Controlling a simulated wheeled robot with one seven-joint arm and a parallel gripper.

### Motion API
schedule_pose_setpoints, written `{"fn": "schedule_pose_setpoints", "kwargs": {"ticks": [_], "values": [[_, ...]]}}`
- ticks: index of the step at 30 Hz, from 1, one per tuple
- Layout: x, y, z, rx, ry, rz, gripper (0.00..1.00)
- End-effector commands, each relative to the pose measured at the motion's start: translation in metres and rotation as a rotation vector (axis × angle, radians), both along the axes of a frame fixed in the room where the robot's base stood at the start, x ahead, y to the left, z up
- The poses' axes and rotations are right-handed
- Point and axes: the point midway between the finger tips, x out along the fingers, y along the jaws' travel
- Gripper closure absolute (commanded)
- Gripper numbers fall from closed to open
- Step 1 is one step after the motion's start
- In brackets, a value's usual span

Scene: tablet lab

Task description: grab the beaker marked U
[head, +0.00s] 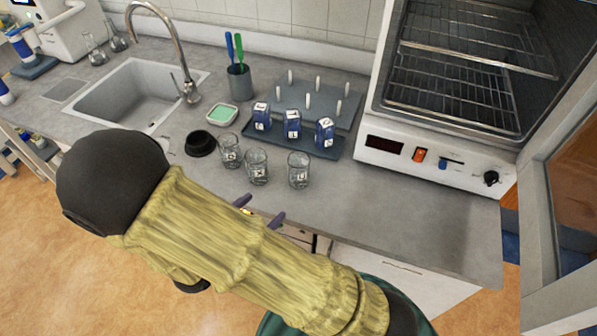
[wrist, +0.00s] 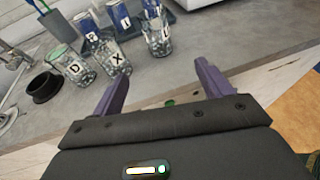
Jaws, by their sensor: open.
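Three clear glass beakers with white letter labels stand in a loose group near the counter's front edge. In the wrist view, the left beaker (wrist: 76,79) has a label like D, the middle beaker (wrist: 112,73) reads X, and the right beaker (wrist: 160,45) has a letter like L, not clear. In the head view they are the left (head: 230,158), middle (head: 257,176) and right (head: 298,181) beakers. I cannot make out a clear U on any. My gripper (head: 259,210) is open and empty, in front of the beakers by the counter edge; its fingers also show in the wrist view (wrist: 159,76).
A tray (head: 325,152) with blue labelled bottles stands close behind the beakers. A black bowl (head: 201,143) sits to their left, with a sink (head: 135,93) beyond. An open oven (head: 455,85) stands at right. Counter right of the beakers is clear.

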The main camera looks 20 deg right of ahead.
Motion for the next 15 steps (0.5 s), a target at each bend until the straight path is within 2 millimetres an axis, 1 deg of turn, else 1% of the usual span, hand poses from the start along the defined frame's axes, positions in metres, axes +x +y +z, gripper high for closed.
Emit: {"fn": "schedule_pose_setpoints", "kwargs": {"ticks": [3, 15], "values": [[0.012, -0.015, -0.005, -0.003, 0.003, -0.005, 0.22], [0.058, -0.065, -0.025, -0.001, 0.004, -0.006, 0.22]]}}
